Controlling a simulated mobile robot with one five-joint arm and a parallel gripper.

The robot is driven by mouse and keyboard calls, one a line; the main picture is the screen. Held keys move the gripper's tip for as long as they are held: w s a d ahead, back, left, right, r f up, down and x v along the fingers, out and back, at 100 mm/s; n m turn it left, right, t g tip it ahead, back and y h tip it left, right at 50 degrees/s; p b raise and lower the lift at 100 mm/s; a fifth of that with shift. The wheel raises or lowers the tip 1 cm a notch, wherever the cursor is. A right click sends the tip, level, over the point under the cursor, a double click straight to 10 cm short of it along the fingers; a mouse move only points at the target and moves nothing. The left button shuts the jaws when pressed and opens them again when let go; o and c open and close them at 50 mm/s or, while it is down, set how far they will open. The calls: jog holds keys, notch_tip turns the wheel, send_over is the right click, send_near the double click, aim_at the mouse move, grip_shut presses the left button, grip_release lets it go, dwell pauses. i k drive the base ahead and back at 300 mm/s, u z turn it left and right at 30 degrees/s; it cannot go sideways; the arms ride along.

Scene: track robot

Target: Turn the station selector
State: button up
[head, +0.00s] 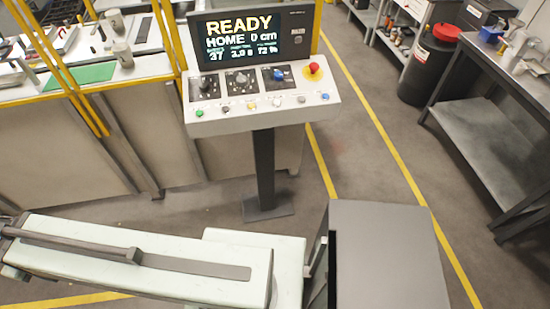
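A control console (262,110) on a dark post stands ahead, upper middle of the head view. Its sloped panel carries three dark square plates with knobs: a left black knob (205,86), a middle knob (240,79) and a right knob with a blue part (278,75). Their labels are too small to read, so I cannot tell which is the station selector. The screen (253,38) above reads READY, HOME 0 cm. My pale arm lies low across the picture, apart from the console. My gripper's fingers are not in view.
A red mushroom button (314,68) and a row of small coloured buttons share the panel. A bench with yellow posts (168,45) stands left. A black bin (430,65) and a metal table (500,120) stand right. The floor around the post is clear.

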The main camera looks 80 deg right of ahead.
aim_at(204, 85)
jog(key=z, duration=3.95)
jog(key=k, duration=1.15)
jog(key=u, duration=0.85)
jog(key=i, duration=1)
